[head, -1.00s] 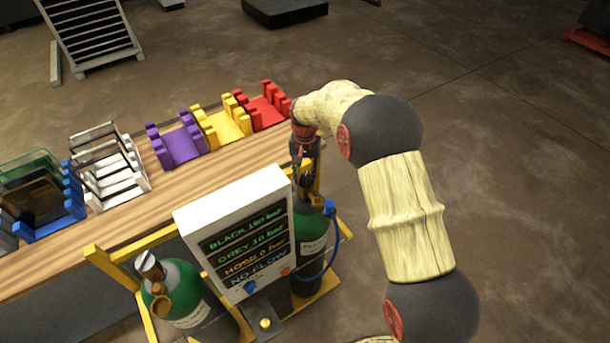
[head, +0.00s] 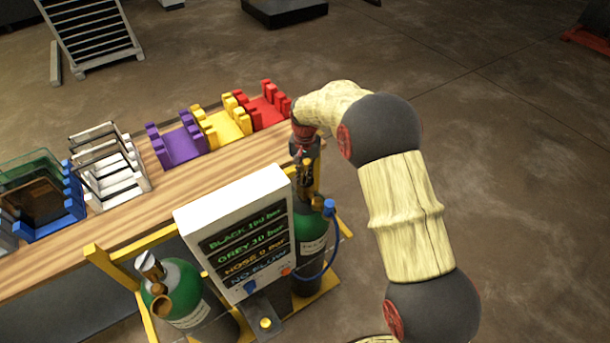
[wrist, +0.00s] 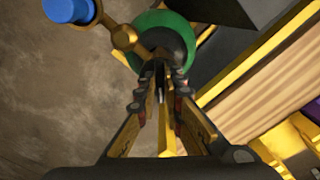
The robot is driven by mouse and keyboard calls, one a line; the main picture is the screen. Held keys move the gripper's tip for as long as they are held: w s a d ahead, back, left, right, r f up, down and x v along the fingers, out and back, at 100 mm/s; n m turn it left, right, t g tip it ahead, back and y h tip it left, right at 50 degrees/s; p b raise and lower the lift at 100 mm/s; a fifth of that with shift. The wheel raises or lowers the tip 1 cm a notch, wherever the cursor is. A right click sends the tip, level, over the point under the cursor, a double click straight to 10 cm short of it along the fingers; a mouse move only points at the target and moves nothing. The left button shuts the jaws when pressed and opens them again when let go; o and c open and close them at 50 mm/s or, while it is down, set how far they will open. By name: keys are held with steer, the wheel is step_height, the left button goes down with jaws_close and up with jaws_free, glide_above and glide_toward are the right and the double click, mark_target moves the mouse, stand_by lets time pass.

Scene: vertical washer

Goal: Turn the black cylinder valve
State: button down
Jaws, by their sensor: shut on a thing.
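The black cylinder (head: 312,250) stands in the rack behind the right side of the display panel, with a green shoulder that also shows in the wrist view (wrist: 150,22). My gripper (head: 307,186) points down over its top. In the wrist view my gripper's fingers (wrist: 160,80) converge above the middle of the cylinder, shut on the valve. The valve itself is mostly hidden between the fingertips. A brass fitting (wrist: 124,37) with a blue knob (wrist: 68,10) sticks out beside it.
The white display panel (head: 235,190) stands close in front of the cylinder. A second green-topped cylinder (head: 185,275) stands at left. The wooden bench (head: 215,170) with coloured holders lies behind. A blue hose (head: 333,245) hangs at right, with open floor beyond.

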steer(key=shift+m, duration=0.3)
steer(key=m, duration=0.4)
steer(key=shift+w+a, duration=0.1)
steer(key=shift+a, duration=0.05)
steer(key=m, duration=0.5)
steer(key=shift+w+a+m+b, duration=0.1)
steer(key=shift+m+b, duration=0.25)
steer(key=shift+m, duration=0.05)
steer(key=m, duration=0.3)
steer(key=shift+w+m, duration=0.1)
steer(key=shift+m, duration=0.3)
steer(key=shift+w+m, duration=0.1)
steer(key=shift+m, duration=1.7)
steer(key=c, duration=2)
jaws_free()
steer(key=shift+c, duration=0.2)
steer(key=shift+o, duration=0.6)
